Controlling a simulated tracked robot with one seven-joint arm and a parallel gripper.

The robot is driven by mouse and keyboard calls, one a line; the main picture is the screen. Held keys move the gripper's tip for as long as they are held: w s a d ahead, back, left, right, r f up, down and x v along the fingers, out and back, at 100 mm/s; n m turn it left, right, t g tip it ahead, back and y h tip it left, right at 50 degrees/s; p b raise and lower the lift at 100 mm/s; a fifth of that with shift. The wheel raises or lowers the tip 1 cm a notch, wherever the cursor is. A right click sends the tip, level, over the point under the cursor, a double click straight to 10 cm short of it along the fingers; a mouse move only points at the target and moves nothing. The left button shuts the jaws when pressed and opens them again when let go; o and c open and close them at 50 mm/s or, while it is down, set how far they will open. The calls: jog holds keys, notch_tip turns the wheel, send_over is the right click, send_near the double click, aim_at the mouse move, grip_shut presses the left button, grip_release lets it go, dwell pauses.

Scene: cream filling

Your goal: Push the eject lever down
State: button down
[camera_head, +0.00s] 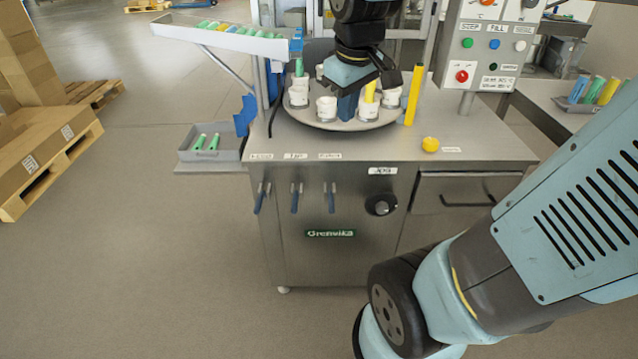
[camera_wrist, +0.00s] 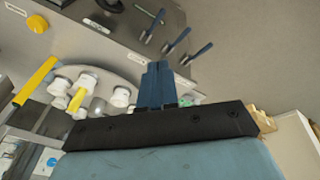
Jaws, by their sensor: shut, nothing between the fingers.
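Three levers with blue handles hang on the front of the steel machine: a left lever (camera_head: 261,199), a middle lever (camera_head: 296,199) and a right lever (camera_head: 331,199). Their small labels are too blurred to read, so I cannot tell which is the eject lever. They also show in the wrist view, as a top lever (camera_wrist: 152,25), a middle lever (camera_wrist: 177,40) and a lower lever (camera_wrist: 197,53). My gripper (camera_head: 347,110) is shut and empty, fingers down over the round plate among the white cups. It is above and behind the levers, apart from them.
The round plate (camera_head: 325,123) carries several white cups. A yellow post (camera_head: 414,95) stands at its right. A control box (camera_head: 490,45) rises at the back right. A yellow knob (camera_head: 430,144) sits on the worktop. A tray (camera_head: 213,156) with green tubes hangs at the left. Floor before the levers is clear.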

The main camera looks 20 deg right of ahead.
jog(key=w+f+n+g, duration=0.3)
jog(key=w+f+n, duration=0.2)
jog(key=w+f, duration=0.3)
jog(key=n+g+h, duration=0.1)
jog(key=n+g, duration=0.1)
jog(key=n, duration=0.3)
send_over(330, 202)
jog(key=w+a, duration=0.2)
jog(key=w, duration=0.1)
jog(key=w+a+f+x, duration=0.1)
jog(key=w+x, duration=0.1)
jog(key=x, duration=0.8)
jog(key=shift+w+a+r, duration=0.15)
jog(key=shift+a+r, duration=0.05)
jog(key=shift+r, duration=0.2)
jog(key=x, duration=1.4)
jog(key=shift+d+r, duration=0.1)
